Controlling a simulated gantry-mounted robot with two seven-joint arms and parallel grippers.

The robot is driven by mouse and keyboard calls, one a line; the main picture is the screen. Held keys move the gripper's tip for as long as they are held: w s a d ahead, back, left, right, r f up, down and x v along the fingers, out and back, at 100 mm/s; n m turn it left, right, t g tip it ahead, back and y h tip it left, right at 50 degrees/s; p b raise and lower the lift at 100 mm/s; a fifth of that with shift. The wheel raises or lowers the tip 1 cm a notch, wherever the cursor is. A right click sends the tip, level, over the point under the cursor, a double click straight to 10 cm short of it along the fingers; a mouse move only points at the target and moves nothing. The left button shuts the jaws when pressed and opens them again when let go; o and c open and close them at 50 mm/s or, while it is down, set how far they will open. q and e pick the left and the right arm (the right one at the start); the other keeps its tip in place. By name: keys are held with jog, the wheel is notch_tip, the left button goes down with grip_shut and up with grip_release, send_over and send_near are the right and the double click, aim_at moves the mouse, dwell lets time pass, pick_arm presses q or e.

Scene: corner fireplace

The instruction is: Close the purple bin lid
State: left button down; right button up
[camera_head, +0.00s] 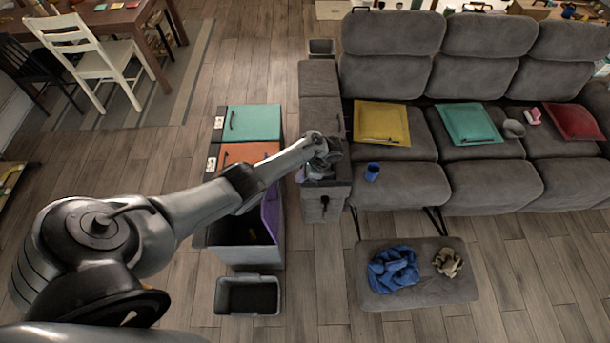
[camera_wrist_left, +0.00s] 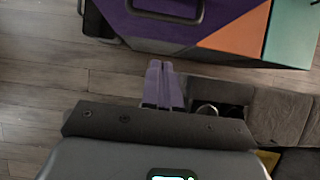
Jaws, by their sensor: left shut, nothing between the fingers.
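The purple lid (camera_head: 271,212) stands raised, roughly upright, on the right side of the open bin (camera_head: 236,257), whose dark inside shows. In the left wrist view the purple lid (camera_wrist_left: 150,22) fills the top, with a dark handle on its face. My left gripper (camera_head: 301,174) is just right of the lid, by the sofa's end. Its pale purple fingers (camera_wrist_left: 160,68) are shut together and empty, with a gap between them and the lid. My right gripper is out of view.
Orange-lidded (camera_head: 250,153) and teal-lidded (camera_head: 253,122) bins, both closed, stand behind. A small open dark bin (camera_head: 247,295) is in front. The grey sofa (camera_head: 402,185) and a footstool (camera_head: 430,288) with cloths are to the right. Floor between bins and footstool is clear.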

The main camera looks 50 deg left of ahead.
pick_arm(q)
jog(key=s+a+f+b, duration=0.1)
jog(key=s+a+f, duration=0.2)
jog(key=s+f, duration=0.2)
jog(key=shift+a+f, duration=0.2)
jog(key=shift+a, duration=0.1)
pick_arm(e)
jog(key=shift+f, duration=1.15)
pick_arm(q)
jog(key=shift+s, duration=0.15)
